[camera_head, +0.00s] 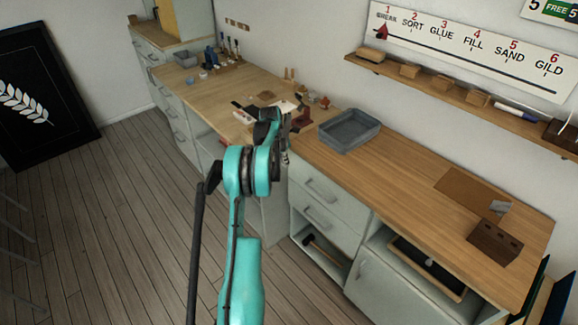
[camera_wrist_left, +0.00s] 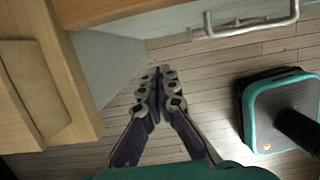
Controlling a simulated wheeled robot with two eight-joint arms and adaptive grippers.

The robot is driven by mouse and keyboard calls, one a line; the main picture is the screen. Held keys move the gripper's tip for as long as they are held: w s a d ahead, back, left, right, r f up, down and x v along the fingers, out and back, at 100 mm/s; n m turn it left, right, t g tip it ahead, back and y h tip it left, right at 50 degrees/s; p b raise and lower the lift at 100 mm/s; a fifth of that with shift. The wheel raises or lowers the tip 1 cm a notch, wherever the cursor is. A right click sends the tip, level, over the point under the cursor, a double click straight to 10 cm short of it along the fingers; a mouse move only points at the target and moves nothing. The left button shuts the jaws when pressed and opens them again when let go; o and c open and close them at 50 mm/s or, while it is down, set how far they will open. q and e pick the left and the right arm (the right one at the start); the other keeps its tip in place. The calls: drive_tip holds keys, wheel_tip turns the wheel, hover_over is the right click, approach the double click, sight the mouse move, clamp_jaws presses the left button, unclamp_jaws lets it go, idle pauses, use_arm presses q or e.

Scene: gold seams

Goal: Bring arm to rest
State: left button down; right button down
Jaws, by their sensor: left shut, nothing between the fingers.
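My left arm is teal and reaches up the middle of the head view. My left gripper (camera_head: 285,157) is in front of the workbench's front edge, partly hidden behind its own wrist. In the left wrist view, my left gripper (camera_wrist_left: 160,72) is shut and empty. Its fingertips meet over the plank floor (camera_wrist_left: 190,82), beside a grey cabinet side and a wooden edge. My right gripper is in neither view.
The wooden workbench (camera_head: 400,172) carries a grey tray (camera_head: 349,143) just right of the gripper. A brown block (camera_head: 495,242) sits at the right end. A drawer handle (camera_wrist_left: 245,22) shows near the top of the wrist view. Open floor (camera_head: 115,215) lies left.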

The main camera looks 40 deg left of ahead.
use_arm(q)
drive_tip(key=shift+v, duration=1.25)
drive_tip(key=s+d+r+m+t, duration=0.1)
drive_tip(key=s+d+r+m, duration=0.1)
drive_tip(key=d+r+m, duration=0.55)
drive_tip(key=s+d+r+m+y, duration=0.15)
drive_tip(key=d+r+m, duration=0.25)
drive_tip(key=d, duration=0.7)
drive_tip(key=s+d+r+m+t+h, duration=0.1)
drive_tip(key=s+d+r+m, duration=0.1)
drive_tip(key=d+r+m, duration=0.55)
drive_tip(key=s+d+f+m+t, duration=0.1)
drive_tip(key=s+d+f+m, duration=0.1)
drive_tip(key=s+d+m, duration=0.6)
drive_tip(key=s+d+f+m+t, duration=0.1)
drive_tip(key=s+d+f+m, duration=0.1)
drive_tip(key=s+d+m, duration=0.6)
drive_tip(key=s+d, duration=0.3)
drive_tip(key=shift+d+f, duration=0.3)
drive_tip(key=shift+f, duration=0.1)
drive_tip(key=shift+s, duration=0.15)
